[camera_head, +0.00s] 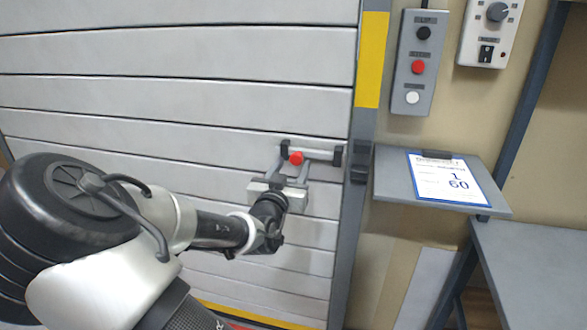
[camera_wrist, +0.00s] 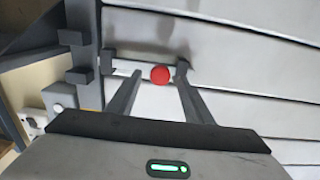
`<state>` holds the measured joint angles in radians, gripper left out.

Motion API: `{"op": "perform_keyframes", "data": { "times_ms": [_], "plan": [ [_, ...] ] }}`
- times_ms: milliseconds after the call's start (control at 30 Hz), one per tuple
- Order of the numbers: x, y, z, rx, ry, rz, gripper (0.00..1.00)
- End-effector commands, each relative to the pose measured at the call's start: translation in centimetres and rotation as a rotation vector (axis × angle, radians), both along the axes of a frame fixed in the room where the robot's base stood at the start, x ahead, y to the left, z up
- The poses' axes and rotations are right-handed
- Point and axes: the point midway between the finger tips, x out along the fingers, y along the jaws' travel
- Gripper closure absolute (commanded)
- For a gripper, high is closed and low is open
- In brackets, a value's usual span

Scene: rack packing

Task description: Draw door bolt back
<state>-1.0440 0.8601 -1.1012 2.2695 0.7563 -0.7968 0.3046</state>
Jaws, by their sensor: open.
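The door bolt (camera_head: 322,154) is a light bar lying across the grey slatted door near its right edge, between dark guides. Its red round knob (camera_head: 296,158) stands out toward me. The knob also shows in the wrist view (camera_wrist: 160,74), with the bolt bar (camera_wrist: 122,70) behind it. My gripper (camera_head: 294,165) is open at the bolt. In the wrist view its two fingers (camera_wrist: 160,80) lie one on each side of the knob, with a gap on both sides. I cannot tell whether the bar's end is inside the dark keeper (camera_head: 360,162) on the door frame.
The door frame post (camera_head: 346,240) has a yellow strip (camera_head: 371,60). Right of it are a button box (camera_head: 413,60), a dial box (camera_head: 488,32) and a small shelf (camera_head: 395,180) with a paper sign (camera_head: 447,178). A grey table (camera_head: 540,255) stands at lower right.

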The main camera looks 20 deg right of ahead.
Motion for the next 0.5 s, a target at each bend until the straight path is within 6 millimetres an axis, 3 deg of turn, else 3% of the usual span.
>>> {"op": "perform_keyframes", "data": {
  "times_ms": [200,500],
  "plan": [
    [1.4,-1.0,0.0,0.000,0.000,0.000,0.53],
    [1.5,-1.0,0.0,0.000,0.000,0.000,0.55]
  ]
}}
